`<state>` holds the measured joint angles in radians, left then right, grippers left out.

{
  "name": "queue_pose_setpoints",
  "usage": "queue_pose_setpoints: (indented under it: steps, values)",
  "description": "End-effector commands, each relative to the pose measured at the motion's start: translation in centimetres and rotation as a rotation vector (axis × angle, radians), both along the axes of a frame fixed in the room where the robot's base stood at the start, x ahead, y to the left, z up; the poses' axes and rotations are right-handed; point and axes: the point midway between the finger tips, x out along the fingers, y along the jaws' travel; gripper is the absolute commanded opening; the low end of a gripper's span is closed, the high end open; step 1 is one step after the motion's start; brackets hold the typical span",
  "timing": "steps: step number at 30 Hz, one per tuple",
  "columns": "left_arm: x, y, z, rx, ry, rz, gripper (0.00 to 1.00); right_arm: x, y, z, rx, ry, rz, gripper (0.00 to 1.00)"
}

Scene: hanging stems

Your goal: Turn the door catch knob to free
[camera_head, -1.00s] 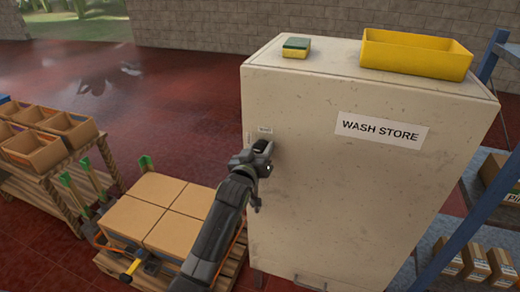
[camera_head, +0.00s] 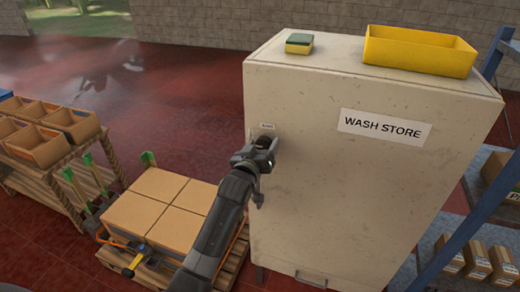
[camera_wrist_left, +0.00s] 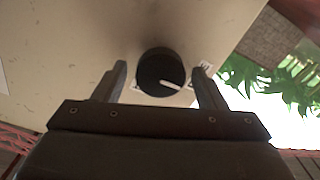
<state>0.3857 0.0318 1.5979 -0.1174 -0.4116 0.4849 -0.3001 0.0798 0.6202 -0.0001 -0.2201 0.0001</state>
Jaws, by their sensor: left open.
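The door catch knob (camera_wrist_left: 160,75) is a round black knob with a white pointer line, on the cream door of the cabinet (camera_head: 345,190) labelled WASH STORE. In the left wrist view the knob lies between the two fingers of my open left gripper (camera_wrist_left: 162,82), with a gap on each side. Small white label pieces show beside the knob, partly hidden. In the head view my left gripper (camera_head: 264,150) is at the door's upper left, just under a small label (camera_head: 267,126), and mostly hides the knob. My right gripper is not in view.
A yellow bin (camera_head: 418,50) and a green-yellow sponge (camera_head: 299,43) sit on the cabinet top. A pallet of cardboard boxes (camera_head: 158,212) stands left of the cabinet. A blue-framed shelf (camera_head: 478,205) stands close on the right. Red floor is open behind.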

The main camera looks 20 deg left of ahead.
Motion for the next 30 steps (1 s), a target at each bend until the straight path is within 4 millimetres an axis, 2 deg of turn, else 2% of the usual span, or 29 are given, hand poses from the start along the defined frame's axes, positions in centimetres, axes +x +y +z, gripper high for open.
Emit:
queue_pose_setpoints:
  steps: [8,30]
  values:
    - [-2.1,0.1,-0.2,-0.002,0.001,0.001,0.65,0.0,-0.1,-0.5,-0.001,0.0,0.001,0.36]
    - [-14.6,0.5,-0.2,-0.003,0.0,0.001,0.65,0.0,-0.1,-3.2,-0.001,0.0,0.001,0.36]
